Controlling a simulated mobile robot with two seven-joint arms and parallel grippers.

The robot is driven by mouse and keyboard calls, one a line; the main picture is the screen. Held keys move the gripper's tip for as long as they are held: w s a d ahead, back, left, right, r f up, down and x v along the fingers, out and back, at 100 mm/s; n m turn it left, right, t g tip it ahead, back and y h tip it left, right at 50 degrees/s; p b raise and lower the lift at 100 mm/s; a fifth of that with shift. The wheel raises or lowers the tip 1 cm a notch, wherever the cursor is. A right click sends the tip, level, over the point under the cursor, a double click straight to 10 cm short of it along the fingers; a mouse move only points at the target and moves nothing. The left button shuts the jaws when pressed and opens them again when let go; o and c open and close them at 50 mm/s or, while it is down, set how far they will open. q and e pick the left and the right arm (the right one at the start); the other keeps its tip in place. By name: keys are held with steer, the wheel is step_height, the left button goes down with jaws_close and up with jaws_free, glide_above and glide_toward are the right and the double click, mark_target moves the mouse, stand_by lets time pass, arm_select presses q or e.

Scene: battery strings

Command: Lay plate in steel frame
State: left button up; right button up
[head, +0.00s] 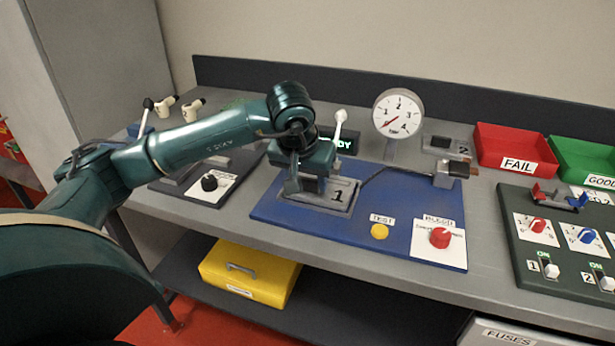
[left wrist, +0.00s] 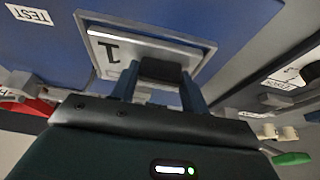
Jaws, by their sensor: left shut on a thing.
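A grey steel frame (head: 352,208) with a raised rim sits on the blue board in the middle of the bench. A grey plate marked 1 (head: 337,196) shows within its rim, and the same marking shows in the left wrist view (left wrist: 110,52). My left gripper (head: 306,187) is over the left part of the frame, pointing down. In the left wrist view its two blue fingers (left wrist: 158,88) are shut on a dark block (left wrist: 161,70) in front of the plate. I cannot tell whether this block is part of the plate. The fingers hide part of plate and frame. My right gripper is not in view.
A pressure gauge (head: 398,113) and a white-knobbed lever (head: 340,122) stand behind the frame. A yellow button (head: 379,232) and a red knob (head: 440,237) are at the board's front. A red FAIL tray (head: 515,148) is at right.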

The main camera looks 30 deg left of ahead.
arm_select(q)
steer(key=shift+f, duration=0.15)
steer(key=o, duration=1.3)
steer(key=shift+c, duration=0.2)
steer(key=shift+r, duration=0.3)
steer(key=v, duration=1.1)
steer(key=shift+s+r+p, duration=0.3)
steer(key=shift+r+p, duration=0.05)
steer(key=shift+d, duration=0.1)
